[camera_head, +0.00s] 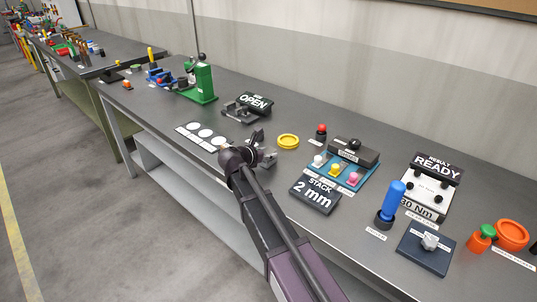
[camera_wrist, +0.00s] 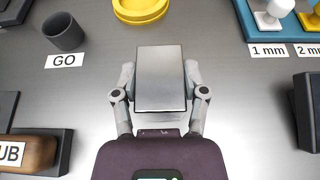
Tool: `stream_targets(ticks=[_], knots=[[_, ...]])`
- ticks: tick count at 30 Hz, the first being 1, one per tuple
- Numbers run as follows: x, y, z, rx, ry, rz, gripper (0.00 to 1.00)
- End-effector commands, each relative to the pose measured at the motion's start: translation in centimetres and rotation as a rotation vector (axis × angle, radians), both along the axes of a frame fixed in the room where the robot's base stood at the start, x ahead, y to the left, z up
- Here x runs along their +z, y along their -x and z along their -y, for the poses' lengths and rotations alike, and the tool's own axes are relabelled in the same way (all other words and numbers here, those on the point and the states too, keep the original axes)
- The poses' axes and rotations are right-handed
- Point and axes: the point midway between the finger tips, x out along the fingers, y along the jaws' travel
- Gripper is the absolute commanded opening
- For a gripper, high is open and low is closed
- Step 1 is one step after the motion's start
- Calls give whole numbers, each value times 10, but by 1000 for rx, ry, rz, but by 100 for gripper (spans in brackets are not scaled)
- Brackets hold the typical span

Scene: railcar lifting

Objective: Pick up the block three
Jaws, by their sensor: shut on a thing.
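A plain grey metal block (camera_wrist: 160,78) sits between the two fingers of my gripper (camera_wrist: 160,84) in the wrist view. The fingers press on its left and right sides, so my gripper is shut on it. No number shows on the block, so I cannot tell from its face that it is block three. In the head view my gripper (camera_head: 262,150) is over the front part of the bench, and the block is mostly hidden by it. I cannot tell whether the block touches the bench top.
A yellow ring (camera_wrist: 141,8) lies just beyond the block. A dark grey cup (camera_wrist: 64,31) labelled GO stands to the left. A blue board (camera_head: 343,170) with coloured knobs is to the right, near the "STACK 2 mm" sign (camera_head: 315,193). A white-circled card (camera_head: 203,136) lies left.

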Motion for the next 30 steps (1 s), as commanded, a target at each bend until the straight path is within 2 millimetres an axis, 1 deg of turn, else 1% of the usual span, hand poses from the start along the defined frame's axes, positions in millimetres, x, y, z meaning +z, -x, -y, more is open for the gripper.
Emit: stream_targets(ticks=[8, 13, 14, 15, 21, 27, 30], knots=[[21, 0, 0, 0, 2, 1, 0], [38, 0, 0, 0, 2, 1, 0], [36, 7, 1, 1, 2, 1, 0], [35, 20, 1, 1, 2, 1, 0], [39, 67, -1, 1, 2, 1, 0], [43, 110, -4, 2, 3, 1, 0], [44, 127, -5, 1, 2, 2, 0]])
